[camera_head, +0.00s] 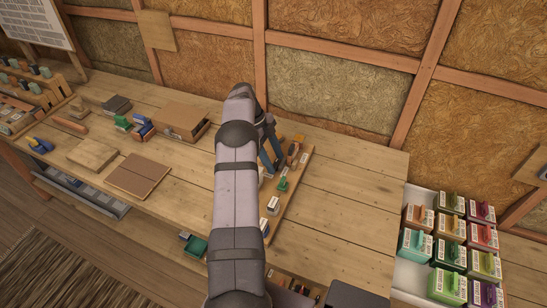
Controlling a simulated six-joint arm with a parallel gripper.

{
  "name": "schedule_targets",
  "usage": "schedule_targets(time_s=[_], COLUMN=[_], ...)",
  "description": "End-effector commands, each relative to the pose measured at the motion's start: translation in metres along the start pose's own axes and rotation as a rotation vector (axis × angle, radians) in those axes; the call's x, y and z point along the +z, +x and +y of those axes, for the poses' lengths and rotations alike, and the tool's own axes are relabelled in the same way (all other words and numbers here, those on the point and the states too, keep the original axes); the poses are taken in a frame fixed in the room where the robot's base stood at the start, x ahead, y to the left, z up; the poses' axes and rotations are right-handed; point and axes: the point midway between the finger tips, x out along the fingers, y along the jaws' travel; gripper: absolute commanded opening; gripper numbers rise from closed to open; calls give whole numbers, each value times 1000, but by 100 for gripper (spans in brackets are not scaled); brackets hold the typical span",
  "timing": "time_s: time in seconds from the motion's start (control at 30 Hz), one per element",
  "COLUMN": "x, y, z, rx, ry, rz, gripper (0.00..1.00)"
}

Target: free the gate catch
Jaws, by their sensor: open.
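My arm rises through the middle of the view and bends down at its far end. My gripper (271,163) is open and partly hidden behind the arm, low over a narrow wooden board (289,207). The board carries a row of small fittings: an orange-handled piece (293,153) at the far end, beside the gripper, a green piece (282,184), and pale labelled pieces (273,204) nearer me. I cannot tell which fitting is the gate catch. The arm covers the board's left side, and contact between gripper and fittings cannot be seen.
The workbench (345,213) is clear right of the board. A white tray (409,283) of several coloured boxes stands at the right. Wooden blocks (137,175) and a brown box (181,120) lie left of the arm. An insulated, timber-framed wall (335,93) rises behind.

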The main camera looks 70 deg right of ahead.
Motion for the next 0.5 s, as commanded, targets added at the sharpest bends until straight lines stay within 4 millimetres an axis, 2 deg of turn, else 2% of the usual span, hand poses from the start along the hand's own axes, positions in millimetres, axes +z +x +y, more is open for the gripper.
schedule_targets(time_s=[0.1, 0.13, 0.2, 0.3, 0.5], x=[0, 0, 0, 0, 0], y=[0, 0, 0, 0, 0], z=[0, 0, 0, 0, 0], rx=[0, 0, 0, 0, -1], ry=[0, 0, 0, 0, -6], rz=[0, 0, 0, 0, 0], gripper=[50, 45, 28, 9, 9])
